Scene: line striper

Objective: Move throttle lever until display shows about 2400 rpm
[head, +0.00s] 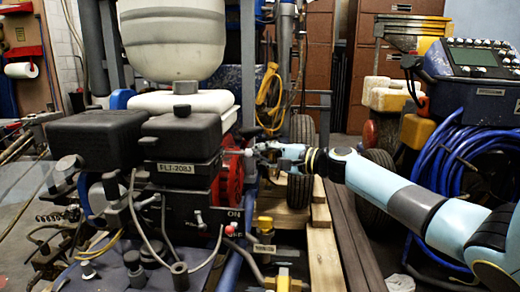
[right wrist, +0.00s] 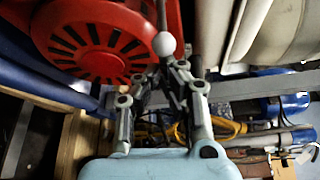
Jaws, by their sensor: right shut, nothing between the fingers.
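A thin lever with a pale round knob (right wrist: 165,45) stands just beyond my right gripper's fingertips in the right wrist view. It looks like the throttle lever; whether the fingers touch it I cannot tell. My right gripper (right wrist: 164,74) is shut with nothing between its fingers. In the head view the right gripper (head: 254,151) points left at the engine's side, close to the red starter cover (head: 229,183). The cover also fills the upper left of the right wrist view (right wrist: 98,42). A console with a screen (head: 472,57) stands at the right; no rpm figure is legible. My left gripper is not in view.
The engine with black boxes (head: 182,136) and a white tank (head: 172,40) stands left of the gripper. Thin cables (head: 137,210) and small knobs crowd its front. Blue hose coils (head: 455,160) hang at the right behind my arm. Wooden pallet boards (head: 323,245) lie below.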

